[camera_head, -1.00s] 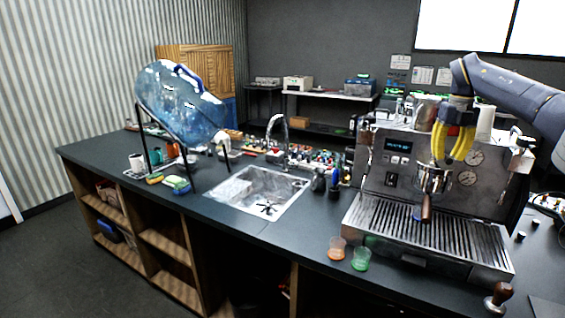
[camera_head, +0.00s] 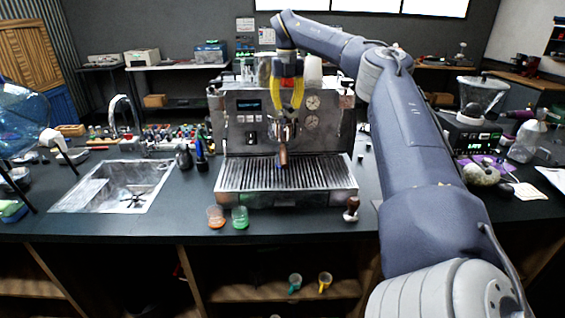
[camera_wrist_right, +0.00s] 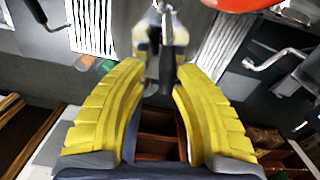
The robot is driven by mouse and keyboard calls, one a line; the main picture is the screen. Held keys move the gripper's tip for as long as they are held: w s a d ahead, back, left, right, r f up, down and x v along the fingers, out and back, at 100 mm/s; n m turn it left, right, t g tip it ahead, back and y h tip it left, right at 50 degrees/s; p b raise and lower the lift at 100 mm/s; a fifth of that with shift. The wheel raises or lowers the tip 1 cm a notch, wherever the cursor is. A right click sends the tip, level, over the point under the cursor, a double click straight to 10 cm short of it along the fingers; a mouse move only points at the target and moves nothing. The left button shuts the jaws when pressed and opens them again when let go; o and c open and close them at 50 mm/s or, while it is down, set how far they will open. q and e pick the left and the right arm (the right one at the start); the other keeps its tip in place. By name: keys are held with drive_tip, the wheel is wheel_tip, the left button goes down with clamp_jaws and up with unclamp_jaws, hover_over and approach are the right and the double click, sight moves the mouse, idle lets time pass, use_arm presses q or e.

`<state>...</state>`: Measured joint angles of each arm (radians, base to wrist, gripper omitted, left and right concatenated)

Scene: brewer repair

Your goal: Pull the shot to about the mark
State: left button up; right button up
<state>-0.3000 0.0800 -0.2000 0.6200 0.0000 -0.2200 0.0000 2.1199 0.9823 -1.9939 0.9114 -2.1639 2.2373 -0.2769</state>
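The espresso machine (camera_head: 240,140) stands on the counter with a metal drip tray (camera_head: 320,178) in front. A portafilter with a brown handle (camera_head: 284,156) sits in its group head. A small bluish cup (camera_head: 278,163) shows partly behind the handle; its fill level and mark cannot be made out. My right gripper (camera_head: 289,107) points down before the machine's face, just above the portafilter. Its yellow fingers are apart. In the right wrist view, a dark part (camera_wrist_right: 167,65) shows between the fingers (camera_wrist_right: 162,62); I cannot tell whether they touch it. My left gripper is out of view.
An orange cup (camera_head: 216,216) and a green cup (camera_head: 240,217) stand on the counter before the machine. A tamper (camera_head: 351,208) stands to their right. A sink (camera_head: 115,187) lies left. My right arm covers the counter at right. A grinder (camera_head: 480,105) stands beyond it.

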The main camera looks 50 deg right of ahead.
drive_tip(key=shift+w+a+m, duration=0.35)
drive_tip(key=shift+a+m, duration=0.05)
drive_tip(key=shift+m, duration=0.3)
drive_tip(key=shift+w+a+m, duration=0.3)
drive_tip(key=shift+a+m, duration=0.1)
drive_tip(key=shift+m, duration=0.3)
drive_tip(key=shift+w+a+m, duration=0.35)
drive_tip(key=shift+w+m, duration=0.25)
drive_tip(key=shift+m, duration=0.4)
drive_tip(key=shift+w+a+m, duration=0.3)
drive_tip(key=shift+w+m, duration=0.3)
drive_tip(key=shift+m, duration=0.4)
idle(4.6)
